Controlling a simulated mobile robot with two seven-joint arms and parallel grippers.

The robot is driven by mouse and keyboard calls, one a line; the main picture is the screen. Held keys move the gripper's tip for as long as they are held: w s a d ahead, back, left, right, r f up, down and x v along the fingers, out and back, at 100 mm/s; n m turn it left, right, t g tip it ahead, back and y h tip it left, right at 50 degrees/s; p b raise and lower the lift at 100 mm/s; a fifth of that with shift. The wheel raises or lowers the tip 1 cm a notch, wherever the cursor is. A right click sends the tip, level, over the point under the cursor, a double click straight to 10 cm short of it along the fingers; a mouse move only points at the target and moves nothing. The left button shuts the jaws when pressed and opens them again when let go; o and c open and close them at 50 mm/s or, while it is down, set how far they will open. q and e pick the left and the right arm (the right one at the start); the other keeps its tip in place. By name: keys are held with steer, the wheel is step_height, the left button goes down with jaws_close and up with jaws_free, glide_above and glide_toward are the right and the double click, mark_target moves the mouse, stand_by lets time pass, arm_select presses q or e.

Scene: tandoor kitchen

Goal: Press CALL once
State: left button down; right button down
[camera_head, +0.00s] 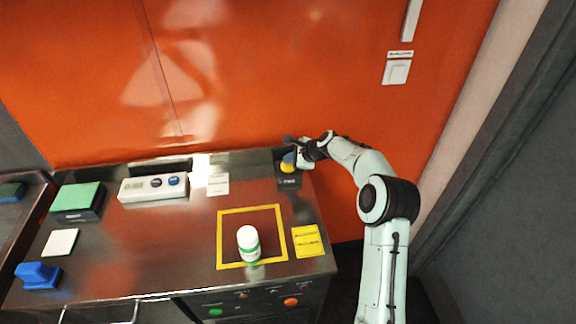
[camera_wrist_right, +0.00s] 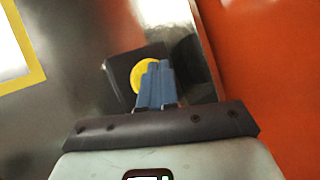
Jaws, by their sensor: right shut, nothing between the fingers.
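A small dark box with a round yellow button (camera_head: 287,167) stands at the back right corner of the steel counter. The white lettering on its front is too small to read surely, so I cannot tell whether it says CALL. My right gripper (camera_head: 291,158) reaches over the box from the right. In the right wrist view the blue fingers (camera_wrist_right: 156,80) are shut together with nothing between them. They overlap the right part of the yellow button (camera_wrist_right: 144,76) and hide some of it. I cannot tell whether the fingertips touch it. My left gripper is out of view.
A yellow square outline (camera_head: 222,240) surrounds a white-and-green bottle (camera_head: 248,243). A yellow card (camera_head: 307,241), a white device with dials (camera_head: 153,188), a green-topped box (camera_head: 77,200) and a blue object (camera_head: 38,275) lie on the counter. The orange wall (camera_head: 250,90) stands close behind.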

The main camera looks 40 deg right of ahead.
mark_target(289, 166)
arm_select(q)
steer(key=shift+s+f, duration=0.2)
arm_select(e)
steer(key=shift+f, duration=0.5)
stand_by(0.5)
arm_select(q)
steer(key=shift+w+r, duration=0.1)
arm_select(e)
steer(key=shift+r, duration=0.1)
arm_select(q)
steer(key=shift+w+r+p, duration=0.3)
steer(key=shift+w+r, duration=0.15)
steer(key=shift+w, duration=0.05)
arm_select(e)
steer(key=shift+w+r, duration=0.1)
steer(key=shift+r, duration=0.65)
